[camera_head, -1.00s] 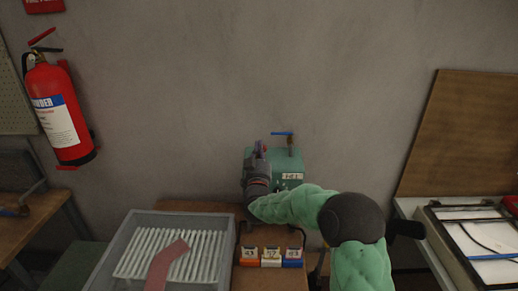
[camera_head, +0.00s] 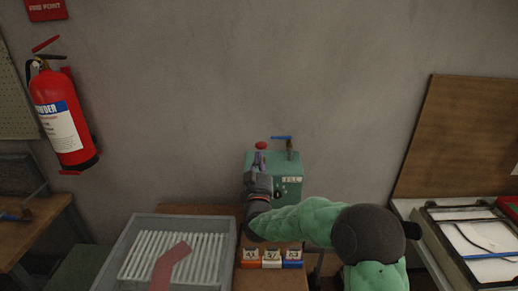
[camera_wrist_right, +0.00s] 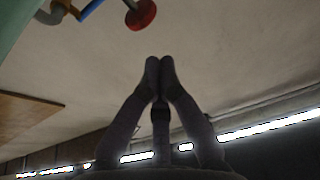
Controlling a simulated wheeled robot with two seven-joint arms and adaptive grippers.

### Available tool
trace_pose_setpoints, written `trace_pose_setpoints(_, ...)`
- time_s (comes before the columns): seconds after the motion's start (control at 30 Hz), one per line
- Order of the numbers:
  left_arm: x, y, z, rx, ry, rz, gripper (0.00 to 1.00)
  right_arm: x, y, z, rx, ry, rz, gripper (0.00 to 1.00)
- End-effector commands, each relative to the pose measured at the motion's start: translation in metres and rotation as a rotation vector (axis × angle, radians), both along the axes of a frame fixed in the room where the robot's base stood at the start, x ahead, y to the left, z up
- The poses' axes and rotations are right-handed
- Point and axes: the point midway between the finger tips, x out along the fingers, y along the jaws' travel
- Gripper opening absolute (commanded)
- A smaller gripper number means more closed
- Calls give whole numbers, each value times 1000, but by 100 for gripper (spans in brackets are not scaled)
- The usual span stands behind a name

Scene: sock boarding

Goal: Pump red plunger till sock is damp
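The red plunger (camera_head: 260,145) stands up above the green box marked "FILL" (camera_head: 290,170). It shows as a red disc on a stem in the right wrist view (camera_wrist_right: 141,14). My right gripper (camera_head: 260,160) is in front of the box, with its tips just below the red knob in the picture. In the wrist view the two fingertips (camera_wrist_right: 159,65) are together with nothing between them, apart from the red disc. A flat, dull red sock (camera_head: 170,266) lies over white bars in a grey tray; I cannot tell whether it is damp. My left gripper is not in view.
A blue-handled valve (camera_head: 283,138) sits on the box. The grey tray (camera_head: 128,245) stands at the left, beside several small numbered blocks (camera_head: 271,258). A framed case (camera_head: 480,236) is at the right. A fire extinguisher (camera_head: 62,118) hangs on the wall.

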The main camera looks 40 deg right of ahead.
Motion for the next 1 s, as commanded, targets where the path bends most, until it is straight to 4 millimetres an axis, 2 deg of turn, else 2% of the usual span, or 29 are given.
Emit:
trace_pose_setpoints(0.1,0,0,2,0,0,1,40,-11,10,-5,0,0,1,0)
trace_pose_setpoints(0.27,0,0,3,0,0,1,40,-18,16,-8,0,-1,0,0)
trace_pose_setpoints(1.0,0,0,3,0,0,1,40,-20,16,-9,-1,-1,0,0)
